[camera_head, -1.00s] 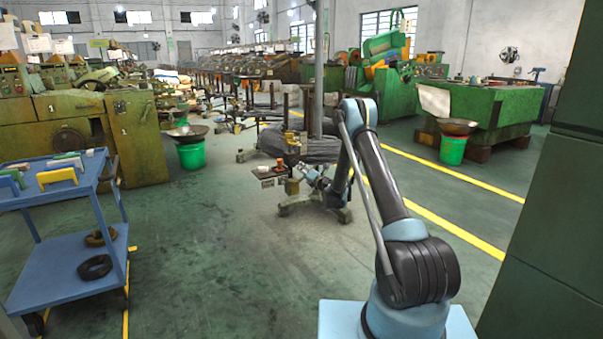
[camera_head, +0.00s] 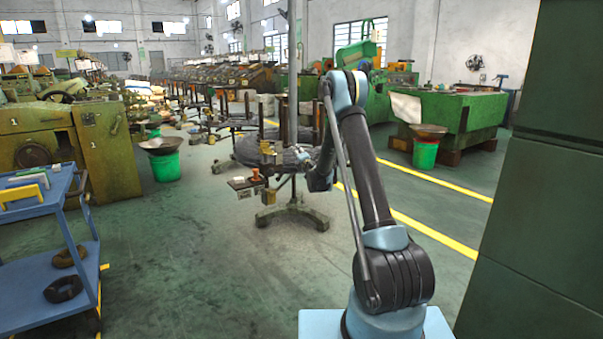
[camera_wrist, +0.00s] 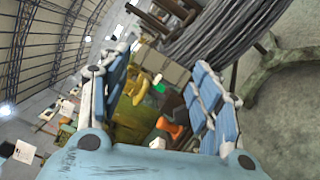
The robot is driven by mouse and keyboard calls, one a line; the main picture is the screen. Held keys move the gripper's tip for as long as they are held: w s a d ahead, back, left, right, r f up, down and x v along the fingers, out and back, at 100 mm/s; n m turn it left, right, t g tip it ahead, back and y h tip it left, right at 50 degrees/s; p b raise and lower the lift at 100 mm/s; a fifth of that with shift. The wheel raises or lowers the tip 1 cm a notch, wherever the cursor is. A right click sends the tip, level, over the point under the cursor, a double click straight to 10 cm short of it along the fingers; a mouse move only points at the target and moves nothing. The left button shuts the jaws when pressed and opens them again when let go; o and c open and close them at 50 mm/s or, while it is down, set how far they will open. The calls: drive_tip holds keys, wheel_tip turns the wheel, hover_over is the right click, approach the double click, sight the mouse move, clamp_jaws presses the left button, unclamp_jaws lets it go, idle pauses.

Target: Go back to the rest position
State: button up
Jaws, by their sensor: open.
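My arm rises at the right of the head view and folds over at the top. My gripper (camera_head: 303,156) hangs small at its far end, in front of a stand with coiled wire (camera_head: 285,150). In the wrist view my gripper (camera_wrist: 163,85) has its two blue-padded fingers wide apart. It is open, and nothing is held between the fingers. Behind the gap show a yellow-green machine (camera_wrist: 133,92) and an orange item (camera_wrist: 168,128), apart from the fingers as far as I can tell.
A blue trolley (camera_head: 45,292) with dark rings stands at the left. A green bucket under a pan (camera_head: 165,165) is beside the yellow-green machine (camera_head: 104,140). A tall green cabinet (camera_head: 545,200) is close at the right. The floor (camera_head: 205,265) in the middle is clear.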

drive_tip(key=s+d+r+m+g+h, duration=0.2)
drive_tip(key=s+d+r+m+h, duration=0.6)
drive_tip(key=s+d+r+m, duration=0.75)
drive_tip(key=s+d+g+h, duration=0.1)
drive_tip(key=s+d+g, duration=0.2)
drive_tip(key=s+d, duration=0.5)
drive_tip(key=s+f+m+g+y, duration=0.1)
drive_tip(key=s+f+m+g, duration=0.2)
drive_tip(key=s, duration=1.3)
drive_tip(key=s+a+f+m+g+y, duration=0.1)
drive_tip(key=s+f+m+g, duration=0.2)
drive_tip(key=s+f, duration=0.6)
drive_tip(key=s+a+f+m+g+y, duration=0.1)
drive_tip(key=s+f+m+g, duration=0.2)
drive_tip(key=s, duration=2.2)
wheel_tip(320, 180, down, 4)
drive_tip(key=shift+a+r+m+g, duration=0.2)
drive_tip(key=shift+m+g, duration=0.15)
drive_tip(key=shift+g, duration=0.25)
drive_tip(key=shift+w, duration=0.15)
